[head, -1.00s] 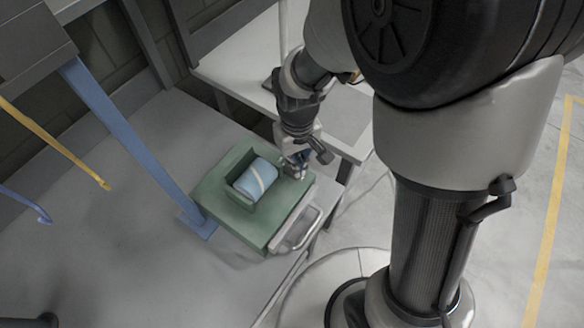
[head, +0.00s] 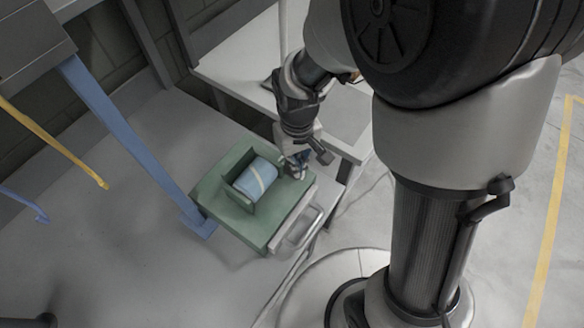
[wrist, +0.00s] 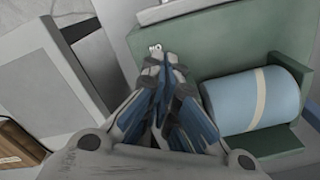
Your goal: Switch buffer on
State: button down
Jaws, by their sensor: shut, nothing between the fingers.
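The buffer (head: 225,210) is a green housing with a blue roll (head: 254,180) that carries a pale stripe. It stands on the grey bench near its front right edge. In the wrist view the green housing (wrist: 225,42) lies ahead and to the right, with the blue roll (wrist: 240,100) right of my fingers. A small white piece with dark marks (wrist: 155,46) shows on the green top just beyond my fingertips; it may be the switch. My gripper (head: 296,172) is shut and empty, low over the housing's right end. In the wrist view its fingertips (wrist: 157,66) hide what lies directly beneath; contact is unclear.
A grey handle (head: 297,228) sticks out at the buffer's front. A blue post (head: 130,140) stands close to its left. A grey table (head: 330,120) lies behind my gripper. Yellow (head: 60,145) and blue hooks hang at the left. The bench left of the post is clear.

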jog(key=shift+f+b, duration=0.65)
jog(key=shift+f, duration=0.2)
dwell(0.3)
notch_tip(320, 180, up, 7)
jog(key=p, duration=0.6)
dwell(0.7)
jog(key=s+d+r+m+t+b, duration=0.1)
jog(key=s+d+r+m+t, duration=0.1)
jog(key=s+d+r, duration=0.3)
jog(key=s+d+r+m+t+b, duration=0.1)
jog(key=s+d+r, duration=0.5)
jog(key=r, duration=0.6)
jog(key=s+m+t, duration=0.1)
jog(key=s, duration=0.1)
jog(key=shift+s+r+t, duration=0.2)
jog(key=shift+s+t, duration=0.1)
